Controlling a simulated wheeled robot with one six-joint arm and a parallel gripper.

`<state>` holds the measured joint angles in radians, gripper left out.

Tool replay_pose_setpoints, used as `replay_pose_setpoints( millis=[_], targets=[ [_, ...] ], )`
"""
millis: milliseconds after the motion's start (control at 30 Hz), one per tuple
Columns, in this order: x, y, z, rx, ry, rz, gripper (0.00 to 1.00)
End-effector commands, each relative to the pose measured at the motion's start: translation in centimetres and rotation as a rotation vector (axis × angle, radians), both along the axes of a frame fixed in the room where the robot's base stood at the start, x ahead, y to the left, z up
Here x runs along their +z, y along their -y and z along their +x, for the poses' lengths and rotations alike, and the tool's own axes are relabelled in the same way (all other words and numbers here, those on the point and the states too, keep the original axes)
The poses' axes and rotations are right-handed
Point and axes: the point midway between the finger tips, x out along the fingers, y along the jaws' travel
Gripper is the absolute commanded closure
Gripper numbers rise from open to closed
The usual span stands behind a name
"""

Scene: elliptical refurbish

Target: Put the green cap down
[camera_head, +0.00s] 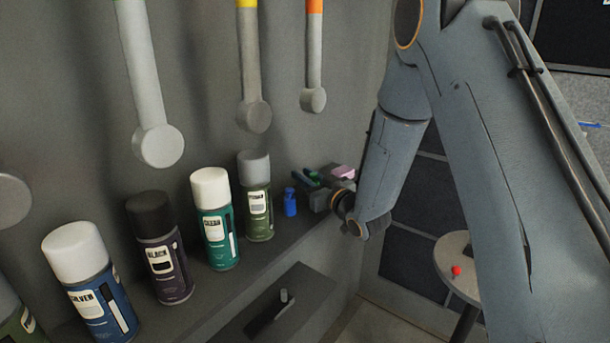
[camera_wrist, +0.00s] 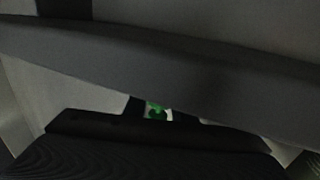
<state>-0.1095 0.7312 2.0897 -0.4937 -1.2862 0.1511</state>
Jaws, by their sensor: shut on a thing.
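My gripper (camera_head: 316,197) is at the far right end of the shelf, seen small and partly hidden by its own wrist. A small bit of green, which looks like the green cap (camera_head: 312,175), shows at the gripper's far side. In the dark wrist view, the green cap (camera_wrist: 157,108) shows as a small bright green patch between the fingers, and my gripper (camera_wrist: 157,116) is shut on it. Most of the cap is hidden. I cannot tell whether it touches the shelf.
A small blue object (camera_head: 290,202) stands just left of my gripper. A pink item (camera_head: 343,171) lies behind it. Spray cans, including a green one (camera_head: 256,197) and a teal one (camera_head: 216,222), line the shelf (camera_head: 262,262). A round stool (camera_head: 456,262) holds a red object (camera_head: 456,271).

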Motion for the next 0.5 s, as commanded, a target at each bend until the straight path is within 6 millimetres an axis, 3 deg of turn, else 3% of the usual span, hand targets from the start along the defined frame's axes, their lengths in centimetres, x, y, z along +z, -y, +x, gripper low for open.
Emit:
replay_pose_setpoints(
  millis=[267,300,400,500],
  targets=[
    [-0.47,0.0,0.01,0.0,-0.001,-0.001,0.97],
    [-0.4,0.0,0.0,0.0,0.0,0.0,0.72],
    [-0.35,-0.01,-0.01,0.0,0.0,0.0,0.58],
    [-0.34,-0.01,-0.01,0.0,0.0,0.0,0.58]
  ],
)
